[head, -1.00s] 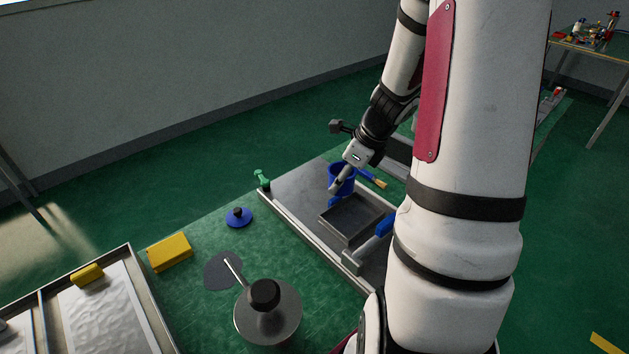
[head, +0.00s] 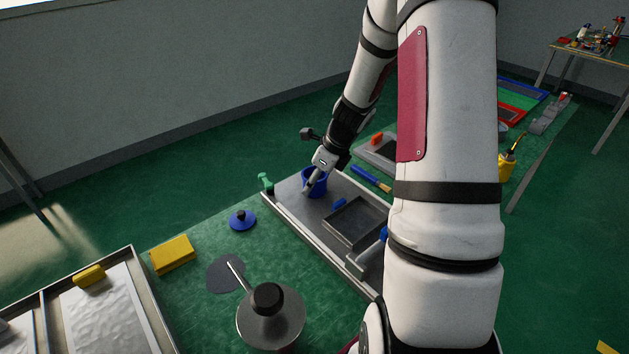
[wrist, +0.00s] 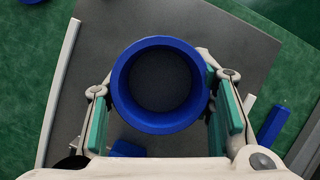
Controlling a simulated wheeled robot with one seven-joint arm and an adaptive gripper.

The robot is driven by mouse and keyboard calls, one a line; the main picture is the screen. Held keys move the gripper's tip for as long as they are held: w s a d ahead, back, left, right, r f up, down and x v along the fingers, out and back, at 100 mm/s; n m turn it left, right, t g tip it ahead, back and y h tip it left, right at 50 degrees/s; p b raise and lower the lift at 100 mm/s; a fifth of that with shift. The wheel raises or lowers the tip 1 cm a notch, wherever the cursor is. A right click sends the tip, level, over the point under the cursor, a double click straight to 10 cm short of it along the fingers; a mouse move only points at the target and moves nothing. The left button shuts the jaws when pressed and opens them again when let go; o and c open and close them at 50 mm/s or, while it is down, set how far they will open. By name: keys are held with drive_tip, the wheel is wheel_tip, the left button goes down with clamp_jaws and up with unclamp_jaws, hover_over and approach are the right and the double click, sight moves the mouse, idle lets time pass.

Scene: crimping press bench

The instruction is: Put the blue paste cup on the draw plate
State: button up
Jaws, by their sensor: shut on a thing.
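The blue paste cup (head: 320,184) is upright in my gripper (head: 314,181), over the far left part of a grey plate with pale raised edges, which looks like the draw plate (head: 290,191). The wrist view shows the cup (wrist: 120,88) from above, with a dark grey inside, between the two teal-padded fingers of my gripper (wrist: 160,108). The grey plate (wrist: 90,55) lies beneath it in that view. I cannot tell whether the cup's base touches the plate.
A shallow grey tray (head: 330,224) and a small blue piece (head: 339,203) lie right of the cup. A green-handled thing (head: 266,183) stands at the plate's left corner. A blue knobbed disc (head: 242,222), yellow block (head: 172,255) and round metal weight (head: 270,325) are nearer.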

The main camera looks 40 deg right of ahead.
drive_tip(key=shift+f, duration=0.1)
drive_tip(key=o, duration=1.3)
drive_tip(key=p+v, duration=0.2)
drive_tip(key=v, duration=1)
drive_tip(key=s+a+r+n, duration=0.3)
drive_tip(key=a+r+n, duration=0.5)
drive_tip(key=a, duration=0.3)
drive_tip(key=s+a+r+n, duration=0.1)
drive_tip(key=s+a+n, duration=0.3)
drive_tip(key=s+n, duration=0.3)
drive_tip(key=s+a+r+n+g+h, duration=0.1)
drive_tip(key=s+a+r+n, duration=0.1)
drive_tip(key=s+a+n, duration=0.2)
drive_tip(key=s+a+r+n, duration=0.2)
drive_tip(key=s+a+n, duration=0.2)
drive_tip(key=s+n, duration=0.7)
drive_tip(key=shift+a+r+n+h, duration=0.25)
drive_tip(key=shift+n+h, duration=0.15)
drive_tip(key=shift+n, duration=0.1)
